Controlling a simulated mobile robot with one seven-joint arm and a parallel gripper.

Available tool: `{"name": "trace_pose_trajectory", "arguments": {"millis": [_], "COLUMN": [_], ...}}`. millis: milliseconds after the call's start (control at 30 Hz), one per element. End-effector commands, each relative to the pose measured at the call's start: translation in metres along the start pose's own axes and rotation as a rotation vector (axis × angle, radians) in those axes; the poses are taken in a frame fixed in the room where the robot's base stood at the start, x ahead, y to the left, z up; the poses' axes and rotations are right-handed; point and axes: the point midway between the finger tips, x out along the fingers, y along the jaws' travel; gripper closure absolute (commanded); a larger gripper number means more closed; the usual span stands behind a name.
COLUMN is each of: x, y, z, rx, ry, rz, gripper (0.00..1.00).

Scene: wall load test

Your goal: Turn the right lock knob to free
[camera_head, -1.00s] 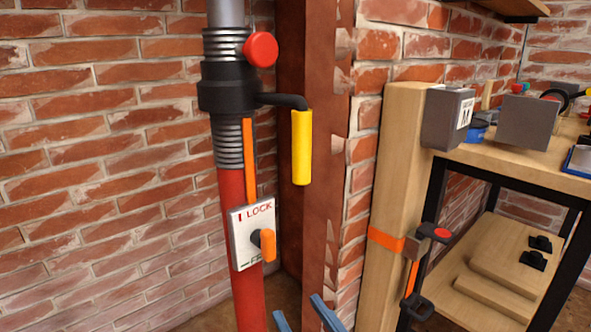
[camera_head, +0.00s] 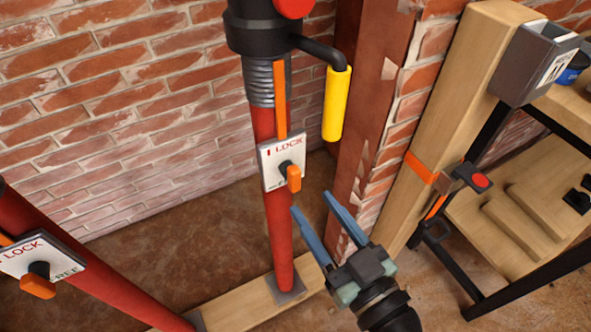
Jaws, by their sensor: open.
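The right lock knob (camera_head: 293,178) is an orange handle on a dark hub, on a white plate (camera_head: 270,167) marked LOCK. The plate is fixed to a red upright prop (camera_head: 277,228). The handle points downward and slightly right; the lower lettering on the plate is mostly hidden by it. My gripper (camera_head: 310,201) has two blue fingers, spread apart with nothing between them. It is below and to the right of the knob in the picture. The left fingertip appears close under the handle; I cannot tell whether they touch.
A second red prop (camera_head: 95,268) leans at left, with its own LOCK/FREE plate and orange knob (camera_head: 38,287). A yellow crank handle (camera_head: 335,104) hangs above right of the knob. A rusty column (camera_head: 372,110) and wooden post (camera_head: 455,110) stand at right. A wooden sill (camera_head: 245,308) lies below.

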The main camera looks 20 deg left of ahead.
Motion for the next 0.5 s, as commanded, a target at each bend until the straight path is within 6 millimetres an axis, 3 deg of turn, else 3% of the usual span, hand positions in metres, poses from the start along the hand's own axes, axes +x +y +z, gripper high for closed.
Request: {"name": "trace_pose_trajectory", "arguments": {"millis": [200,500], "x": [0.046,0.076], "y": [-0.001,0.000], "z": [-0.001,0.000], "rx": [-0.001,0.000], "ry": [0.002,0.000], "rz": [-0.004,-0.001], "gripper": [0.47,0.47]}}
